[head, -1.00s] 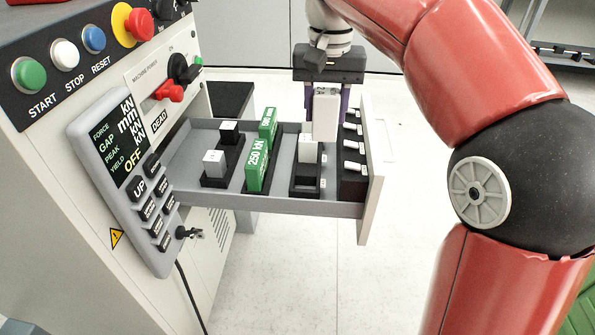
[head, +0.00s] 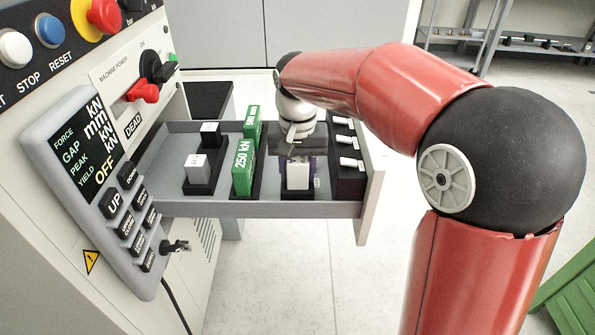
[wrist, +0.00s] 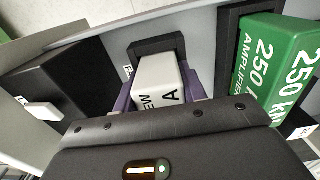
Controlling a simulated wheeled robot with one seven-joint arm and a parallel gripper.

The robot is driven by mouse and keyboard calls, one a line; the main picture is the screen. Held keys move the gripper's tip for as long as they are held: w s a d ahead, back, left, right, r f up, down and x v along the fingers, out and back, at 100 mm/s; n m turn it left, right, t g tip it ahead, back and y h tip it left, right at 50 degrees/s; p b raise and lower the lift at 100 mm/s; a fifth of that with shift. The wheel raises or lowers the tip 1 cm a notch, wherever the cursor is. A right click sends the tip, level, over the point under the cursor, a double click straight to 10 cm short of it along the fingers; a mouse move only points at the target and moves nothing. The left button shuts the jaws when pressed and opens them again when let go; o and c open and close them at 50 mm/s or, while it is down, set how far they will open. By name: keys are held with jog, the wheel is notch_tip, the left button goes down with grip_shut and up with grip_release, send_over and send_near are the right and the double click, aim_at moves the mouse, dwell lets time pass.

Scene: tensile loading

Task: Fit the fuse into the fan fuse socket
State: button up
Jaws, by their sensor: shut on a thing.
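My gripper (head: 299,186) is low in the open drawer, its purple fingers shut on a white block-shaped fuse (head: 298,174). In the wrist view the fuse (wrist: 160,80) stands between the fingers, with lettering that reads partly "EW" and "A". A black socket frame (wrist: 158,46) shows just past the fuse, at the near end of the drawer. The fuse's lower end is hidden, so I cannot tell how deep it sits in the socket. The area behind the fuse is hidden by my gripper in the head view.
Green amplifier blocks (head: 244,167) stand close to the left of my gripper. Further left are a white block (head: 196,168) and a black-based one behind. A black strip with white levers (head: 349,163) lines the right side, by the drawer front (head: 371,190).

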jog(key=shift+f, duration=0.2)
jog(key=o, duration=1.1)
notch_tip(320, 180, up, 12)
jog(key=shift+r+p, duration=0.15)
jog(key=shift+p, duration=0.85)
jog(key=shift+s+d+f+t, duration=0.95)
jog(key=shift+s+d+f, duration=0.45)
jog(key=shift+s+d, duration=1.45)
jog(key=shift+s+d+f+t, duration=0.9)
jog(key=shift+s+d+f, duration=0.65)
jog(key=shift+s, duration=2.35)
jog(key=shift+s+d+f+t, duration=1.1)
jog(key=shift+s+d, duration=1.35)
jog(key=shift+s, duration=0.9)
jog(key=shift+f, duration=0.15)
